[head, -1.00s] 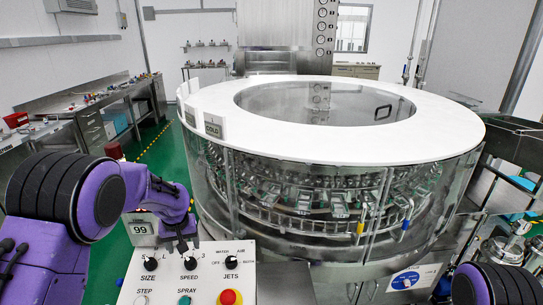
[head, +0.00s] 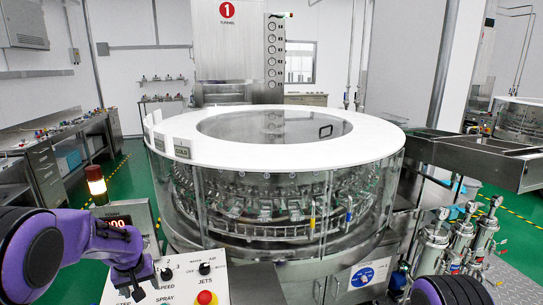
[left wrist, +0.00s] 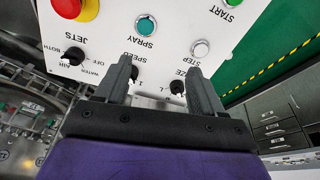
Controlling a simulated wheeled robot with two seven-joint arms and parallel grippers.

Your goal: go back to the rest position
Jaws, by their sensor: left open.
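My left gripper (head: 132,290) is purple with dark fingers and hangs over the left part of the white control panel (head: 243,285). In the left wrist view its two fingers (left wrist: 157,72) are spread apart with nothing held between them. The panel (left wrist: 95,45) appears upside down there, with the SPEED and SIZE (left wrist: 178,87) knobs near the fingertips. I cannot tell whether a finger touches a knob. The JETS knob (head: 204,268) and the red stop button (head: 206,298) are clear of the gripper. My right gripper is out of view; only part of that arm shows.
The round washer with a white top ring (head: 370,137) fills the middle. A lit signal lamp (head: 96,182) and a red-digit display (head: 118,222) stand behind my left arm. Metal filter housings (head: 482,235) stand at the right. Green floor is open at the left.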

